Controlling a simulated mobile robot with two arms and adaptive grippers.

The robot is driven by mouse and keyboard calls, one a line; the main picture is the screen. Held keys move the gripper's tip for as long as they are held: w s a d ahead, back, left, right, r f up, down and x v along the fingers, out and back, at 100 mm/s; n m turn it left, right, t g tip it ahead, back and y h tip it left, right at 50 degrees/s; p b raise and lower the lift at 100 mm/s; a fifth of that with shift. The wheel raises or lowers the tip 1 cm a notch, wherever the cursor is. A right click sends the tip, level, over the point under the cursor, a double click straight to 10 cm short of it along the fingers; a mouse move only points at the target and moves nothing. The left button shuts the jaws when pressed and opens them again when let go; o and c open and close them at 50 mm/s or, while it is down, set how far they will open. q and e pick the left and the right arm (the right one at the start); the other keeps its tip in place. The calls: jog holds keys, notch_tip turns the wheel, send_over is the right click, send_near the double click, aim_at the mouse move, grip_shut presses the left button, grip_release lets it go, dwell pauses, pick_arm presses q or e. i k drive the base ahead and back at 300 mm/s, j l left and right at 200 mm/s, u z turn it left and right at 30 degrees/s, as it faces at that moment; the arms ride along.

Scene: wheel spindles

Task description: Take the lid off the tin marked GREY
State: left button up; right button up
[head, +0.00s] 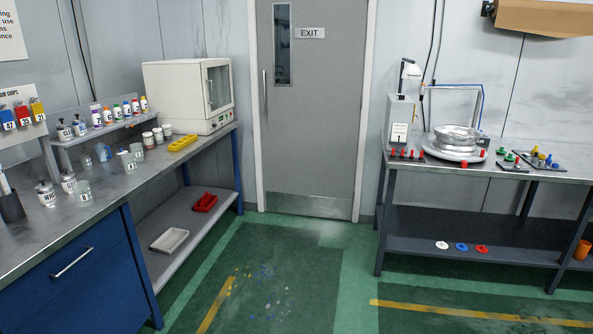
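Three small pale tins or pots stand in a row on the left bench, the nearest (148,140), the middle one (158,136) and the far one (167,130). Dark-topped labelled containers stand nearer me, one at the left (46,194) and one beside it (68,182). Two more dark-topped containers (64,132) (79,127) stand on the raised shelf. The labels are too small to read, so I cannot tell which is marked GREY. Neither of my grippers is in view.
The left bench (120,195) also holds clear beakers (83,190), a yellow tray (182,143), a white oven (188,92) and several small bottles on the shelf (115,128). A second table (375,160) stands at the right.

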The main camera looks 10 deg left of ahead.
aim_at(65, 174)
jog(key=i+z, duration=0.1)
jog(key=i, duration=0.55)
jog(key=i+j+z, duration=0.1)
jog(key=i, duration=0.6)
jog(key=i+j+z, duration=0.1)
jog(key=i, duration=0.55)
jog(key=i+l+u, duration=0.2)
jog(key=i+u, duration=0.2)
jog(key=i, duration=0.15)
jog(key=i+l+u, duration=0.35)
jog(key=i, duration=0.15)
